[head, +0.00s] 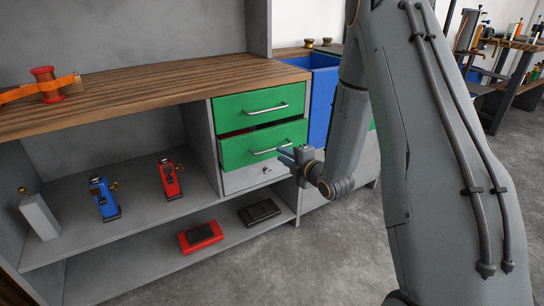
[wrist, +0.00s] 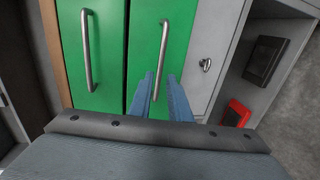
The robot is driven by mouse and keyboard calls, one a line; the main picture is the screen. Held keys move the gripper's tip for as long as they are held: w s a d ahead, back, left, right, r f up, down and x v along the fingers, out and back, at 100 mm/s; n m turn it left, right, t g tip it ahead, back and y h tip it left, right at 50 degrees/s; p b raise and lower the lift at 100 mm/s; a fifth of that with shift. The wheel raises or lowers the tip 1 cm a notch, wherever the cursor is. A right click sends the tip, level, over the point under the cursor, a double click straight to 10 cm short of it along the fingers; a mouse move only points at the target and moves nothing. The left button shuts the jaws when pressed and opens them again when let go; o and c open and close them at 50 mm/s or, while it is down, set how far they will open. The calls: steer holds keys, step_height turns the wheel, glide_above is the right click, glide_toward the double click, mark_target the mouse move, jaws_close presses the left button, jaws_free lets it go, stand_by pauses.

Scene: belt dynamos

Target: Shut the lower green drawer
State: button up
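The lower green drawer (head: 240,150) stands slightly pulled out below the upper green drawer (head: 240,105). A dark gap with something red shows above its front. Its silver bar handle (head: 270,151) also shows in the wrist view (wrist: 161,45). My gripper (head: 285,154) is in front of this drawer, near the right end of the handle. In the wrist view my two blue-grey fingers (wrist: 160,80) are apart, with the handle's near end between them. They hold nothing that I can see; whether they touch the drawer front I cannot tell.
A grey drawer with a lock (head: 255,176) sits under the green ones. A blue cabinet (head: 322,100) stands to the right. Shelves at left hold a blue tool (head: 103,198), a red tool (head: 170,179), a red box (head: 201,237) and a black box (head: 260,212). Floor at right is clear.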

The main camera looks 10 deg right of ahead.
mark_target(273, 149)
steer(key=b+x, duration=0.1)
steer(key=x, duration=0.6)
steer(key=shift+w+a, duration=0.15)
steer(key=shift+w, duration=0.1)
steer(key=shift+c, duration=0.3)
jaws_close()
